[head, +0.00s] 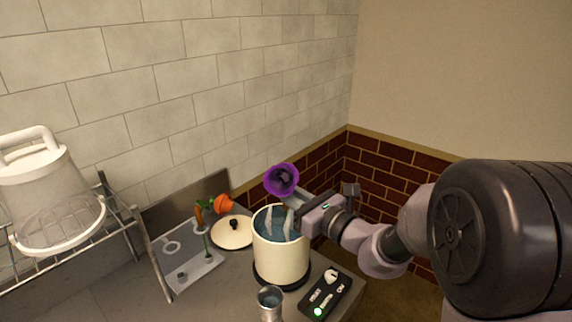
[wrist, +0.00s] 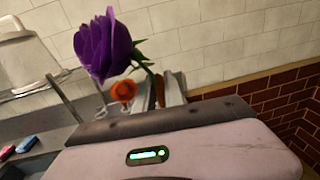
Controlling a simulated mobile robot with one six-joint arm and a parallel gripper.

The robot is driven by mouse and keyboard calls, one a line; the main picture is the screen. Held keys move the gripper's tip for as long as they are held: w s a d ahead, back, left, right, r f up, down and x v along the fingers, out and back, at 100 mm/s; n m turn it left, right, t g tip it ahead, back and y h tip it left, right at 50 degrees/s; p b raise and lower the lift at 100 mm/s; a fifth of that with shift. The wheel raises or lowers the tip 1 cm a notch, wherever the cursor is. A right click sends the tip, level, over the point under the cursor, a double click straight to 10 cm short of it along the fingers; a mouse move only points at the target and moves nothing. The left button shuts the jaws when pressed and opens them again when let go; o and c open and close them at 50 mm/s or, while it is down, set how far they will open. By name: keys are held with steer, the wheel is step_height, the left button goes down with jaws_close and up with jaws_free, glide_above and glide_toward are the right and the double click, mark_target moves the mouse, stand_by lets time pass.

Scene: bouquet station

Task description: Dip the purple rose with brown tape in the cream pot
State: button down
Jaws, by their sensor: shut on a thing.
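The purple rose (head: 282,180) is in my gripper (head: 292,215), its bloom standing above the cream pot's (head: 281,258) opening. In the wrist view the bloom (wrist: 103,46) tilts to the left, with a green stem running down to the fingers (wrist: 171,88). A brown patch shows between the fingers there; I cannot clearly tell whether it is tape. The pot is open and holds bluish liquid. My fingers are over its rim. The lower stem is hidden, so I cannot tell whether it touches the liquid.
The pot's lid (head: 233,233) lies behind it to the left. An orange rose (head: 222,204) stands at a grey holder (head: 188,272). A metal cup (head: 270,302) and a black control box (head: 325,298) stand in front.

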mark_target(286, 146)
step_height(286, 146, up, 12)
steer(key=p, duration=0.9)
steer(key=shift+f+p, duration=0.15)
steer(key=shift+p, duration=0.25)
steer(key=shift+f, duration=0.1)
